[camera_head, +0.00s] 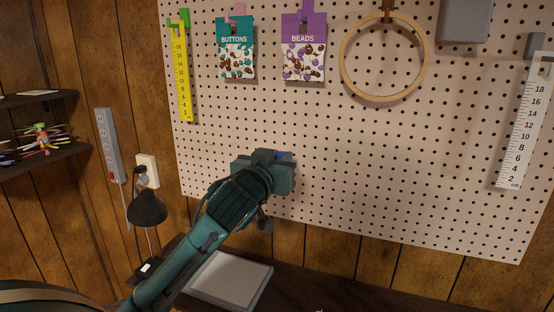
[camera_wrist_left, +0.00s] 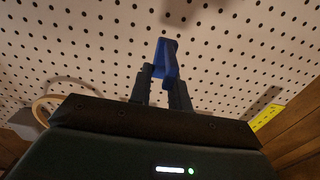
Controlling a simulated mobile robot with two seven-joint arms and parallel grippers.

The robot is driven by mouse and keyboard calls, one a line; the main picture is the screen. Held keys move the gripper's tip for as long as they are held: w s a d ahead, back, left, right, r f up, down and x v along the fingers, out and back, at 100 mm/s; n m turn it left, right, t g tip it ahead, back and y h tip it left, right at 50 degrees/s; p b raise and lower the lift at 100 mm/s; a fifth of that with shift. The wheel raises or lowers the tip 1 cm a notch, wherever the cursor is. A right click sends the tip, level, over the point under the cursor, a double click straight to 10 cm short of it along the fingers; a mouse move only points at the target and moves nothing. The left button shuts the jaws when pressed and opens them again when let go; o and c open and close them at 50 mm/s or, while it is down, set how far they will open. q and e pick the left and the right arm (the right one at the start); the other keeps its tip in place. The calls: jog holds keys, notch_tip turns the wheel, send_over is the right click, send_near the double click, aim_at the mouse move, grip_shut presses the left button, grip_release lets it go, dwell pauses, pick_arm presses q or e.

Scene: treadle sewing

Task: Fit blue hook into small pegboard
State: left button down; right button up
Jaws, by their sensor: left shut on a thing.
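My left gripper (camera_head: 265,172) is raised in front of the lower left part of the white pegboard (camera_head: 350,160). In the left wrist view my left gripper (camera_wrist_left: 162,88) is shut on the blue hook (camera_wrist_left: 168,60), which stands up between the two fingers. The pegboard (camera_wrist_left: 110,35) and its rows of holes lie behind the hook. I cannot tell whether the hook touches the board. In the head view only a bit of the blue hook (camera_head: 284,156) shows, as my gripper hides the rest. My right gripper is not in view.
On the board hang a yellow ruler (camera_head: 182,75), a buttons packet (camera_head: 236,50), a beads packet (camera_head: 303,50), a wooden hoop (camera_head: 344,75) and a white ruler (camera_head: 525,125). A black lamp (camera_head: 148,208) stands below left. Bare board surrounds my gripper.

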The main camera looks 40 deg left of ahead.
aim_at(281, 156)
pick_arm(q)
jog(key=x, duration=0.3)
jog(key=shift+w+p, duration=0.15)
jog(key=shift+p, duration=0.15)
jog(key=shift+w+a, duration=0.15)
jog(key=shift+w, duration=0.5)
jog(key=shift+p, duration=0.3)
jog(key=shift+p, duration=0.45)
dwell(0.9)
jog(key=shift+x, duration=1.2)
jog(key=c, duration=1.2)
grip_release()
jog(key=shift+w, duration=0.1)
jog(key=shift+c, duration=0.2)
